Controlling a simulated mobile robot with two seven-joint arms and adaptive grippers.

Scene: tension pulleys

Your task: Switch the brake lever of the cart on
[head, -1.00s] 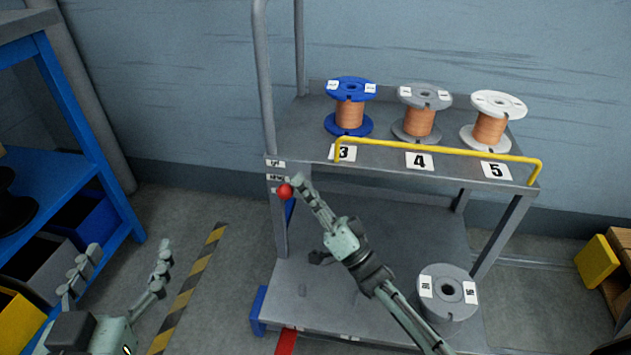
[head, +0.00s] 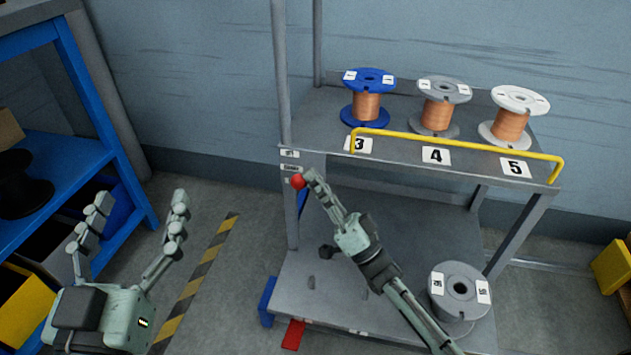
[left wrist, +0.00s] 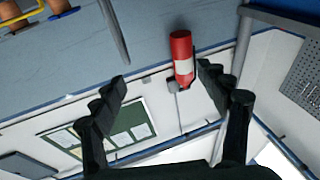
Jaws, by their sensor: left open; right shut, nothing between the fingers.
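The grey cart (head: 390,215) stands right of centre in the head view. Its brake lever shows as a red ball knob (head: 298,181) at the left front post, just under small labels (head: 290,166). My right gripper (head: 312,176) is shut and empty, with its fingertips at the right side of the knob; I cannot tell whether they touch it. The lever's shaft is mostly hidden. My left gripper (head: 140,225) is open and empty at the lower left, well apart from the cart. Its fingers also show in the left wrist view (left wrist: 170,105).
Blue (head: 367,105), grey (head: 438,110) and white (head: 514,115) spools stand on the top shelf behind a yellow rail (head: 460,145). A grey spool (head: 459,290) sits on the lower deck. A blue rack (head: 90,120) stands left. Floor between rack and cart is clear.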

